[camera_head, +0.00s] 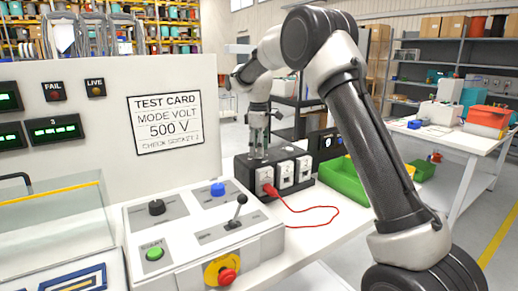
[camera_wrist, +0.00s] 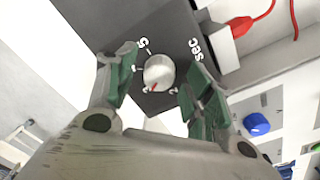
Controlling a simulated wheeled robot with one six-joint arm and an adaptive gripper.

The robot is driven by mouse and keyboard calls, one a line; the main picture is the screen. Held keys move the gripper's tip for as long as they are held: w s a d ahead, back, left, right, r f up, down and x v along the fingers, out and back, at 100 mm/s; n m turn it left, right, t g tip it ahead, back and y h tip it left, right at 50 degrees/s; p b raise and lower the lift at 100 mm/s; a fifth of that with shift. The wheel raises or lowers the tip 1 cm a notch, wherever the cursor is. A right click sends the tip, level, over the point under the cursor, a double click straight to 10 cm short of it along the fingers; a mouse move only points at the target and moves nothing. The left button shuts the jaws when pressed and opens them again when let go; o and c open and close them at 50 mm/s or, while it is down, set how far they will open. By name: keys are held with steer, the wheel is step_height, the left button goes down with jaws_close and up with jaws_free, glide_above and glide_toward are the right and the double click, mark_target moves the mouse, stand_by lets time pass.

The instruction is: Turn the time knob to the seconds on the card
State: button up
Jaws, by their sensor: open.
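The time knob (camera_wrist: 159,72) is a round silver knob with a red pointer mark. It sits on a dark plate (camera_wrist: 154,28) printed "sec" and "5"; the smaller figures are hard to read. The red mark points to the knob's lower side in the wrist view. My gripper (camera_wrist: 157,82) is open, with its green-padded fingers on either side of the knob; contact is unclear. In the head view my gripper (camera_head: 258,150) points down over the black socket box (camera_head: 245,172). The test card (camera_head: 166,124) reads "MODE VOLT", "500 V" and a small bottom line; I read no seconds on it.
A control panel (camera_head: 190,258) with a black knob, blue and green buttons, a lever and a red stop button stands in front. A red lead (camera_head: 325,224) loops from the box over the table. A green bin (camera_head: 345,180) is to the right.

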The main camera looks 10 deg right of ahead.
steer(key=shift+f, duration=0.2)
steer(key=c, duration=1)
steer(key=m, duration=0.5)
steer(key=shift+m, duration=0.4)
steer(key=m, duration=0.5)
steer(key=shift+a+m, duration=0.15)
steer(key=shift+m, duration=0.25)
steer(key=shift+r, duration=0.1)
steer(key=o, duration=1)
